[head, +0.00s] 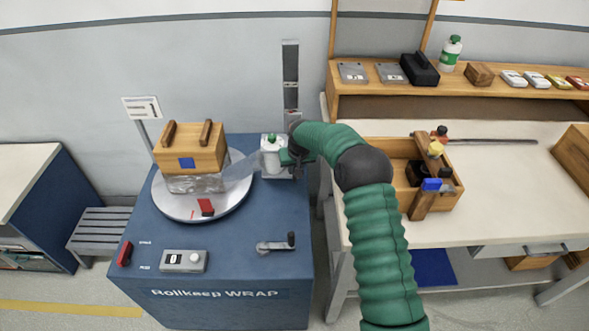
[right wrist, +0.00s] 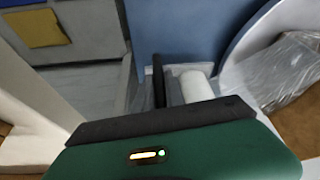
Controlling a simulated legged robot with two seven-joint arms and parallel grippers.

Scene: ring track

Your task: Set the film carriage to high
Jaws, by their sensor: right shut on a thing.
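The film carriage (head: 272,155), with a white film roll and green top, sits low on the upright mast (head: 290,62) behind the turntable. A clear film sheet (head: 238,165) runs from it to the load. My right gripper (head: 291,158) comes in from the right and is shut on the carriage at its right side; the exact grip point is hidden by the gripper. In the right wrist view the white roll (right wrist: 197,86) shows just beyond the gripper's dark finger. My left gripper is not in view.
A wooden crate (head: 190,150) stands on the round turntable (head: 213,210), its lower part wrapped in film. A crank (head: 277,245), a control box (head: 184,261) and a red switch (head: 125,254) are on the blue base. A workbench (head: 500,170) with a wooden tool tray (head: 455,152) stands right.

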